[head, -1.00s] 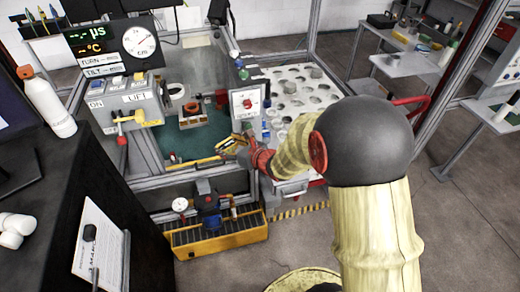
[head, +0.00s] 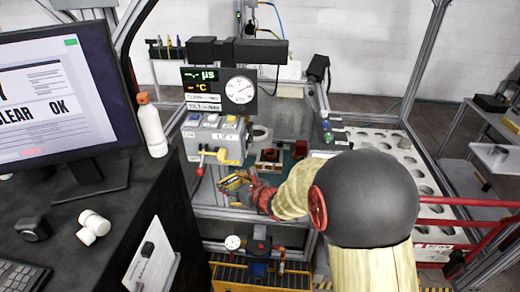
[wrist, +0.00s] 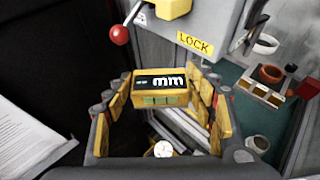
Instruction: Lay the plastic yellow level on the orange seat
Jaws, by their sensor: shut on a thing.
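The yellow level (wrist: 160,98) is a small yellow block with a black "mm" face and a greenish window. It sits between the yellow-padded fingers of my gripper (wrist: 162,108), which is shut on it. In the head view my gripper (head: 236,182) and the level (head: 231,184) are small, held in the air in front of the lever box.
The lever box (head: 217,138) with its red knob (wrist: 119,35) and yellow LOCK label is close to my gripper. A grey cup (wrist: 257,143) stands near the orange piece. A yellow-edged tray (head: 230,284) with a gauge is below. A dark desk with a monitor (head: 70,95) is at left.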

